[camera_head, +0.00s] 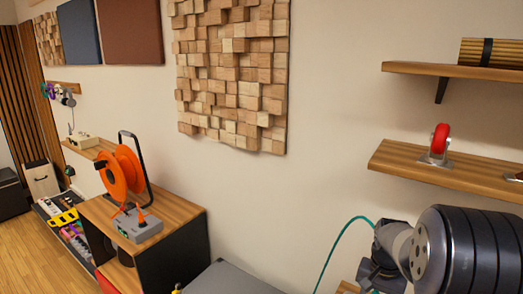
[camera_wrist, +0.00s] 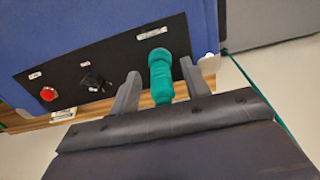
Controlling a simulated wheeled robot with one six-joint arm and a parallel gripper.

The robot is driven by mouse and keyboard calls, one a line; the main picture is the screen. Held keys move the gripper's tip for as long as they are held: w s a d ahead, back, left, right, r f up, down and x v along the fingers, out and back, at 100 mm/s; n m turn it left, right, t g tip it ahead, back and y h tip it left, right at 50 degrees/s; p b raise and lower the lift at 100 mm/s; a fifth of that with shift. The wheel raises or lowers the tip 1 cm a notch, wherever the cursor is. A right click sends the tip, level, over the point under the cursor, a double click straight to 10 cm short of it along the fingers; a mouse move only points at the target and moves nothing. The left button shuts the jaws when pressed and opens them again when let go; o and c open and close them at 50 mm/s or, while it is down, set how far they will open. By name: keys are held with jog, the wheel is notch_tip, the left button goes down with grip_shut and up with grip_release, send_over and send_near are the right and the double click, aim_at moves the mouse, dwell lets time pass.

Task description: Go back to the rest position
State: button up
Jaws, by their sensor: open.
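My gripper (camera_wrist: 160,70) is open in the wrist view, with one finger on each side of a green plug (camera_wrist: 161,78). There is a visible gap between the plug and each finger. The plug's far end meets the black panel (camera_wrist: 75,78) of a blue box (camera_wrist: 100,30) and looks seated there. The socket itself is hidden by the plug. In the head view my arm comes in at the lower right, with my gripper (camera_head: 380,275) low in the picture; its fingertips cannot be made out there.
A teal cable (camera_head: 335,242) arcs up beside my arm and also shows in the wrist view (camera_wrist: 252,82). The panel carries a red button (camera_wrist: 48,94) and a black knob (camera_wrist: 92,82). Wall shelves (camera_head: 450,168) stand close above my arm. An orange cable reel (camera_head: 120,172) stands left.

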jog(key=shift+f, duration=0.3)
jog(key=shift+r, duration=0.25)
notch_tip(320, 180, up, 10)
jog(key=shift+r+b, duration=0.1)
jog(key=shift+b, duration=0.45)
notch_tip(320, 180, down, 10)
jog(key=shift+f+p, duration=0.25)
jog(key=shift+p, duration=0.35)
notch_tip(320, 180, up, 8)
jog(key=p, duration=0.5)
jog(key=shift+r+p, duration=0.15)
jog(key=shift+p, duration=0.2)
jog(key=shift+r, duration=0.45)
